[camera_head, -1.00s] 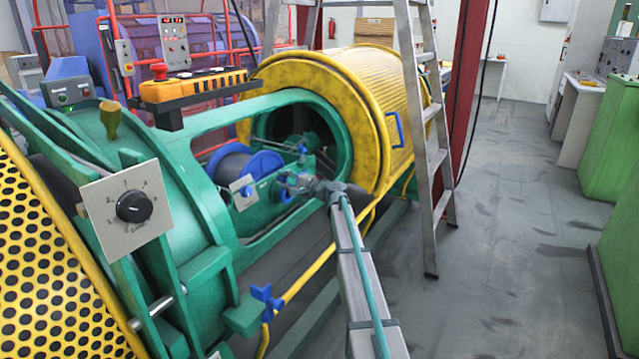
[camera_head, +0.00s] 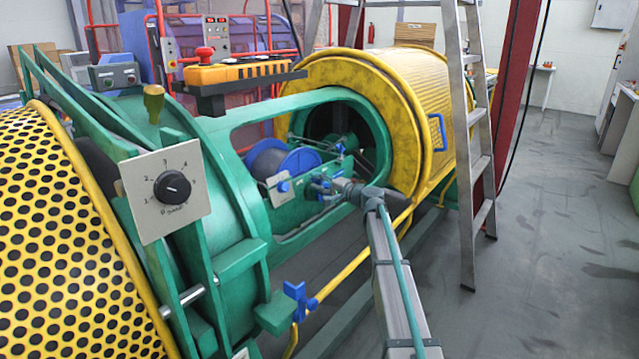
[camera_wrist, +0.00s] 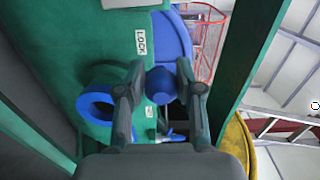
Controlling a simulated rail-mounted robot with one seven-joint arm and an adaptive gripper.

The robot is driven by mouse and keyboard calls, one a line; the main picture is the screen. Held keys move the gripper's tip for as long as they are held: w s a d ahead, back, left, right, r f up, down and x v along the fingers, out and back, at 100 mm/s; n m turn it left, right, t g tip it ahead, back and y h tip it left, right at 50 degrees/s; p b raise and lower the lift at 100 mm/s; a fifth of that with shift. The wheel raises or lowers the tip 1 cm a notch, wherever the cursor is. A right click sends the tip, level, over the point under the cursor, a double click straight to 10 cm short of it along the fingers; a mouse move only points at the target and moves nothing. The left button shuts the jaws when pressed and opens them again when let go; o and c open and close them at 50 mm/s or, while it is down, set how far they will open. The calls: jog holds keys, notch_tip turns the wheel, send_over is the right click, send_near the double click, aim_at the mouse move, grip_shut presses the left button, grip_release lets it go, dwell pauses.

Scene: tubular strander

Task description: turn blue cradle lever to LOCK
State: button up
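The blue cradle lever shows its round knob (camera_wrist: 161,83) in the wrist view, between my two fingers. My gripper (camera_wrist: 160,85) is open around the knob, with a narrow gap visible on each side; contact is hard to judge. A white LOCK label (camera_wrist: 141,42) is on the green cradle surface, above and left of the knob. A smaller label (camera_wrist: 149,112) sits below the knob, its text too small to read. In the head view my gripper (camera_head: 322,184) is inside the green frame opening, beside the blue spool (camera_head: 292,162); the lever there is not clearly distinguishable.
A blue ring (camera_wrist: 97,107) stands left of my fingers. The green frame (camera_head: 235,120) surrounds the opening, with the yellow drum (camera_head: 385,110) to its right. A stepladder (camera_head: 470,130) stands near my arm. Floor (camera_head: 560,230) at right is clear.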

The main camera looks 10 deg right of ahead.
jog(key=o, duration=0.4)
jog(key=shift+w+a+f, duration=0.15)
jog(key=shift+w, duration=0.15)
jog(key=shift+c, duration=0.2)
jog(key=shift+s+d, duration=0.2)
jog(key=shift+s, duration=0.05)
jog(key=v, duration=1.1)
jog(key=shift+s+d, duration=0.2)
jog(key=shift+d, duration=0.1)
